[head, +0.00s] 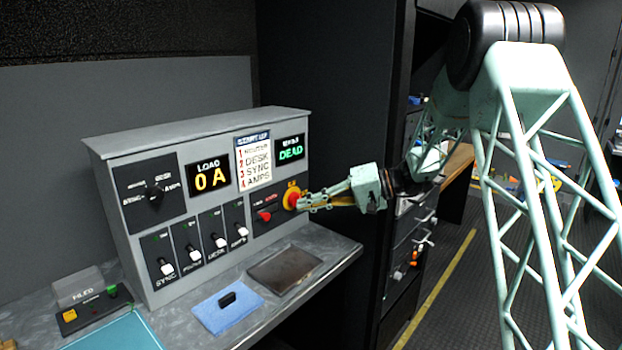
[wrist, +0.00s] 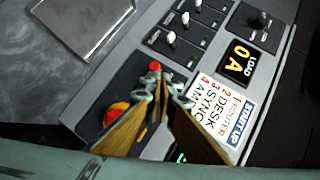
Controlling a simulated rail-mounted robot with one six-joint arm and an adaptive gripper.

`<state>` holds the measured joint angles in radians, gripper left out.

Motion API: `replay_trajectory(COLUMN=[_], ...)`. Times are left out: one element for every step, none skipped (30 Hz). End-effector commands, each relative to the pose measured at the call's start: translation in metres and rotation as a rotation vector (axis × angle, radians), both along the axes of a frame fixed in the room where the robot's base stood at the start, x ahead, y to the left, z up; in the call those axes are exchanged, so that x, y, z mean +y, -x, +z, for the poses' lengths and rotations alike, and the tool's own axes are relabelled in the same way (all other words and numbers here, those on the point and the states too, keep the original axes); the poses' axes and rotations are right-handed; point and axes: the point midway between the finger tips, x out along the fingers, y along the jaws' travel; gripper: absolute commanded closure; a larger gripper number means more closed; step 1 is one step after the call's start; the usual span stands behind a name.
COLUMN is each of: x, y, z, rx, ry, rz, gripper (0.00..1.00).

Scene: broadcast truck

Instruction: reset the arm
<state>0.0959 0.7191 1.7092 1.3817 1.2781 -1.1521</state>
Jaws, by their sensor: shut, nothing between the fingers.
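My gripper (head: 303,203) is shut and empty, held in front of the right end of the grey control panel (head: 134,162). In the wrist view my gripper (wrist: 163,92) has its fingertips together over the black switch plate. A red-tipped lever (head: 265,216) on that plate shows just beyond the fingertips in the wrist view (wrist: 155,67). A red button on a yellow base (head: 292,195) is beside the fingers, partly hidden; it also shows in the wrist view (wrist: 116,116). I cannot tell whether the fingers touch the panel. My arm (head: 427,160) reaches in from the right.
The load display (head: 209,178) reads 0 A and the green display (head: 290,149) reads DEAD. Several white-tipped levers (head: 167,268) line the panel front. A blue cloth (head: 228,310) with a black item and a dark tray (head: 284,270) lie on the desk. Open floor is at right.

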Motion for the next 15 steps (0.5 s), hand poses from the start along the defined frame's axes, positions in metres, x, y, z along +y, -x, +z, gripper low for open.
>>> replay_trajectory(x=[0.001, 0.001, 0.001, 0.001, 0.001, 0.001, 0.001, 0.001, 0.001, 0.0, 0.0, 0.0, 0.0, -0.001, -0.002], y=[0.005, 0.009, 0.014, 0.018, 0.022, 0.028, 0.033, 0.038, 0.045, 0.05, 0.056, 0.063, 0.068, 0.073, 0.08], z=[0.005, 0.008, 0.011, 0.014, 0.017, 0.021, 0.023, 0.026, 0.03, 0.033, 0.036, 0.039, 0.042, 0.045, 0.048], rx=[0.001, 0.003, 0.008, 0.012, 0.015, 0.019, 0.024, 0.029, 0.032, 0.037, 0.041, 0.047, 0.05, 0.054, 0.059], ry=[0.007, 0.013, 0.021, 0.028, 0.035, 0.046, 0.054, 0.062, 0.075, 0.084, 0.092, 0.104, 0.113, 0.122, 0.135], rz=[0.004, 0.007, 0.01, 0.013, 0.017, 0.021, 0.024, 0.026, 0.031, 0.034, 0.036, 0.041, 0.044, 0.045, 0.049], gripper=[1.0, 1.0, 1.0, 1.0, 1.0, 1.0, 1.0, 1.0, 1.0, 1.0, 1.0, 1.0, 1.0, 1.0, 1.0])
